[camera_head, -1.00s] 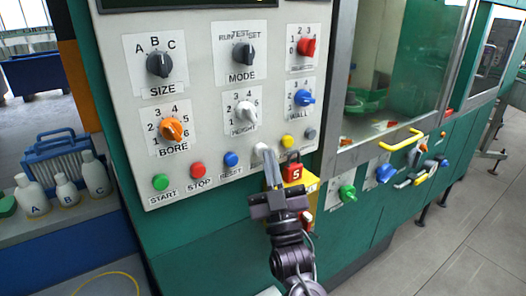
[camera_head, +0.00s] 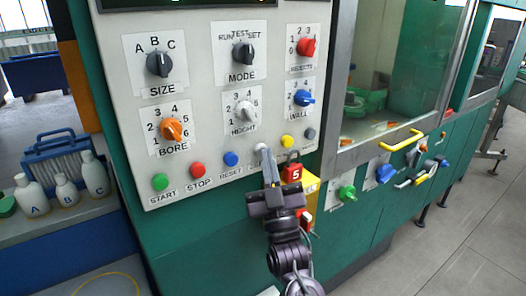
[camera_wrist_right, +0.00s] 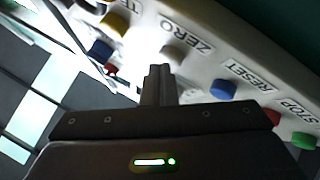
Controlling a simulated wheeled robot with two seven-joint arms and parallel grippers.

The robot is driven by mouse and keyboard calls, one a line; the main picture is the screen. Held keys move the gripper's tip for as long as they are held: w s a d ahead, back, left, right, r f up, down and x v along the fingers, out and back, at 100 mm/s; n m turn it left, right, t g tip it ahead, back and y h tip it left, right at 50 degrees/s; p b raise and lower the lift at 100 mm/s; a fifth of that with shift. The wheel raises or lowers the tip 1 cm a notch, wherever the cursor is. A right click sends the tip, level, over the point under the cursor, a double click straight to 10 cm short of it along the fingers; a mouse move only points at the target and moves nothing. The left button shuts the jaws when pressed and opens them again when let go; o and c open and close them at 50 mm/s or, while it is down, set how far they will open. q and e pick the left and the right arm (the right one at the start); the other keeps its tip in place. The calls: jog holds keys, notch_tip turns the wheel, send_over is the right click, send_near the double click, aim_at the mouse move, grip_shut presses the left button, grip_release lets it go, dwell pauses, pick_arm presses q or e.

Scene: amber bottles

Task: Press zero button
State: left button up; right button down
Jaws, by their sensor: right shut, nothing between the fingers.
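The pale zero button (camera_wrist_right: 174,52) sits beside its ZERO label (camera_wrist_right: 188,34) in the right wrist view. In the head view the button (camera_head: 261,147) is in the bottom row of the grey panel, between the blue reset button (camera_head: 231,159) and a yellow button (camera_head: 287,141). My right gripper (camera_head: 266,153) is shut and empty, its fingertips pointing up at the zero button and partly covering it and its label. In the wrist view the fingertips (camera_wrist_right: 159,70) lie very close to the button; I cannot tell whether they touch it. My left gripper is not in view.
Red stop (camera_head: 198,170) and green start (camera_head: 160,182) buttons lie left of reset. A red padlock (camera_head: 292,173) hangs right of my fingers. Knobs such as HEIGHT (camera_head: 245,112) sit above. White bottles (camera_head: 66,190) stand at far left.

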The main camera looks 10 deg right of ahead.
jog(key=shift+s, duration=0.1)
jog(key=shift+s+d, duration=0.3)
jog(key=shift+s, duration=0.4)
jog(key=shift+f, duration=0.1)
jog(key=s, duration=0.1)
jog(key=s+d, duration=0.1)
jog(key=s, duration=0.1)
jog(key=s+p, duration=0.1)
jog(key=shift+s+d, duration=0.35)
dwell(0.3)
